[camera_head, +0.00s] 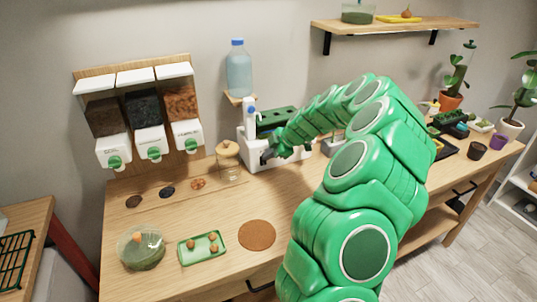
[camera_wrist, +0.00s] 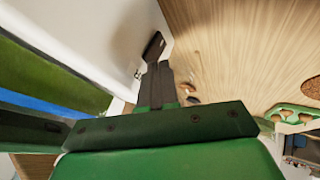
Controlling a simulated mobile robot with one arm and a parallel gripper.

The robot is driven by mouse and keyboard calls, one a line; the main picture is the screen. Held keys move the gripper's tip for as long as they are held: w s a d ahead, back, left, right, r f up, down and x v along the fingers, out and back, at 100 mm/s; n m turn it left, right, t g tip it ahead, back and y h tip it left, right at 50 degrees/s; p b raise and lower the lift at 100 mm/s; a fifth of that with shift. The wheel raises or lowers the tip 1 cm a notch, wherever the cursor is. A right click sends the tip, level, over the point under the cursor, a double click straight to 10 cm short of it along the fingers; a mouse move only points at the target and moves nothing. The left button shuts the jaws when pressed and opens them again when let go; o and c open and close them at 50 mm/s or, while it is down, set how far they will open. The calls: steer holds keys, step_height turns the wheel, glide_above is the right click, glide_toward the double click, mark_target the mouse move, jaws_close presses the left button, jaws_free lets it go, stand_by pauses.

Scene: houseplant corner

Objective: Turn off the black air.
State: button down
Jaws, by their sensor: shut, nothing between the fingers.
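A white machine (camera_head: 249,151) with a dark green top (camera_head: 277,118) stands at the back of the wooden bench (camera_head: 190,215), under a blue bottle. I cannot tell which part is the black air control; no label for it is readable. My gripper (camera_head: 268,153) is at the front of this machine, reaching in from the right and hiding part of it. I cannot tell whether it touches. In the wrist view my gripper (camera_wrist: 155,48) is shut and empty, its dark fingertips beside a white surface, with the wooden bench to the right.
Three dispensers (camera_head: 150,140) hang at left. A lidded glass jar (camera_head: 229,165) stands left of my gripper. A green tray (camera_head: 201,247), a bowl (camera_head: 141,250) and a brown round mat (camera_head: 257,235) lie in front. Plants (camera_head: 453,80) stand at right, below a shelf (camera_head: 390,25).

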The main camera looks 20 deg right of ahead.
steer(key=v, duration=1.1)
steer(key=shift+s+a+r, duration=0.2)
steer(key=shift+s+r, duration=0.15)
steer(key=shift+s, duration=0.15)
steer(key=s+a+r+m+g, duration=0.2)
steer(key=s+a+r, duration=0.2)
steer(key=s+a, duration=0.5)
steer(key=s+a+r+m+g, duration=0.2)
steer(key=s+a+r, duration=0.25)
steer(key=a, duration=0.75)
steer(key=s+a+f+m+g+h, duration=0.1)
steer(key=s+m, duration=0.5)
steer(key=s, duration=0.9)
steer(key=s+a+f+m+g+h, duration=0.1)
steer(key=s+m, duration=0.5)
steer(key=s, duration=0.9)
step_height(320, 180, down, 3)
steer(key=g+h, duration=0.1)
steer(key=h, duration=0.2)
steer(key=shift+s+m+g, duration=0.25)
steer(key=shift+m+g, duration=0.05)
steer(key=shift+g, duration=0.1)
